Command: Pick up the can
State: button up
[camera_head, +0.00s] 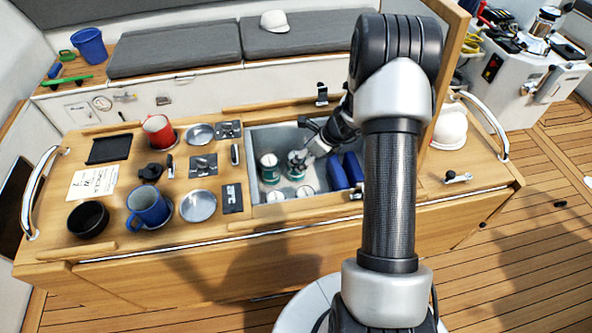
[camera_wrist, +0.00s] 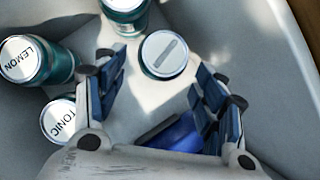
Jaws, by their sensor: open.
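Several green cans with pale lids stand in the open sink-like bin. In the wrist view, one can (camera_wrist: 164,54) with a grey bar on its lid lies between and just beyond my fingertips. A can marked LEMON (camera_wrist: 22,60) and one marked TONIC (camera_wrist: 60,120) are at left, and another can (camera_wrist: 127,12) is at the top edge. In the head view, a can (camera_head: 269,169) stands at the bin's left side. My gripper (camera_wrist: 160,66) is open, fingers spread, pointing down into the bin; it also shows in the head view (camera_head: 302,160). I cannot tell if it touches a can.
Blue packs (camera_head: 353,168) lie at the bin's right side, and one blue pack (camera_wrist: 182,134) shows beneath my gripper. The bin wall (camera_wrist: 288,60) is close at right.

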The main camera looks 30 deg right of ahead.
aim_at(296, 165)
jog(key=x, duration=0.3)
jog(key=shift+b, duration=0.35)
jog(key=x, duration=0.1)
jog(key=b+x, duration=0.1)
jog(key=x, duration=0.1)
jog(key=b+x, duration=0.1)
jog(key=shift+d+f, duration=0.2)
jog(key=shift+f, duration=0.3)
jog(key=shift+w+a+f, duration=0.1)
jog(key=shift+w+f, duration=0.05)
jog(key=shift+f, duration=0.1)
jog(key=shift+c, duration=0.3)
jog(key=shift+r, duration=0.1)
jog(key=c, duration=1)
notch_tip(296, 165, up, 20)
jog(key=p, duration=0.8)
jog(key=shift+r, duration=0.15)
